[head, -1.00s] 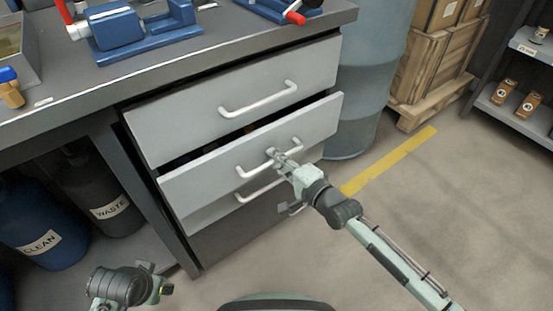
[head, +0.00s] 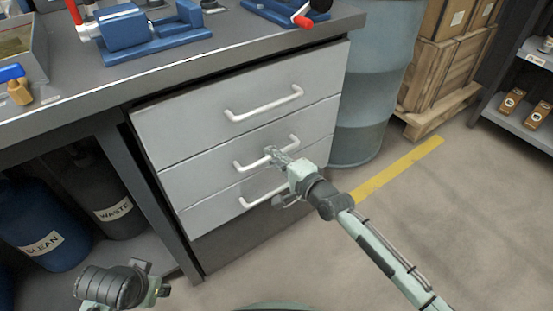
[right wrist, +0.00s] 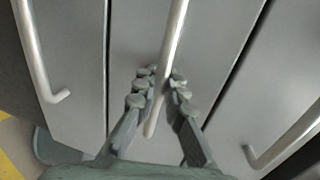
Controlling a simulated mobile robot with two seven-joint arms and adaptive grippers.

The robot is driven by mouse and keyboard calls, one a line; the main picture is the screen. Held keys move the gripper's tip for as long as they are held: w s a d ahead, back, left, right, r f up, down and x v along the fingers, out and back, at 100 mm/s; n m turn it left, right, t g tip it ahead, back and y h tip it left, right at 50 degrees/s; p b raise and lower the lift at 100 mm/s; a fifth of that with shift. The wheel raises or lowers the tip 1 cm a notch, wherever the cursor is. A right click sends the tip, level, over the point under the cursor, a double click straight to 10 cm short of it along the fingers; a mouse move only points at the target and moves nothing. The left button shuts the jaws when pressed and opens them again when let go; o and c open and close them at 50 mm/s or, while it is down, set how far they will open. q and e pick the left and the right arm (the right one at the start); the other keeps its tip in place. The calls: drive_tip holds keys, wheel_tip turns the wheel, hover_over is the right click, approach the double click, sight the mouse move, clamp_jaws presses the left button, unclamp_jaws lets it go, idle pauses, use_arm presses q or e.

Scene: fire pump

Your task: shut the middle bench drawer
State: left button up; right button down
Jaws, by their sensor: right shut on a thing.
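The middle bench drawer (head: 200,174) has a light grey front with a white bar handle (head: 246,164). In the head view its front lies level with the drawer fronts above and below, with only a thin seam between them. My right gripper (head: 275,155) is shut on this handle towards its right part. In the right wrist view its fingers (right wrist: 162,88) lie on both sides of the bar (right wrist: 174,40). My left gripper (head: 155,285) is at the lower left of the head view, away from the drawers; its finger opening is unclear.
The top drawer (head: 190,120) and bottom drawer (head: 215,208) also look shut. Blue vises (head: 125,30) stand on the bench top. Dark WASTE (head: 105,200) and blue CLEAN (head: 45,225) containers are under the bench. A drum (head: 365,90) stands right of the drawers; the floor in front is clear.

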drive_tip(key=c, duration=1.9)
unclamp_jaws()
drive_tip(key=shift+w+a+r, duration=0.1)
drive_tip(key=shift+w, duration=0.1)
drive_tip(key=shift+o, duration=0.2)
drive_tip(key=v, duration=1.2)
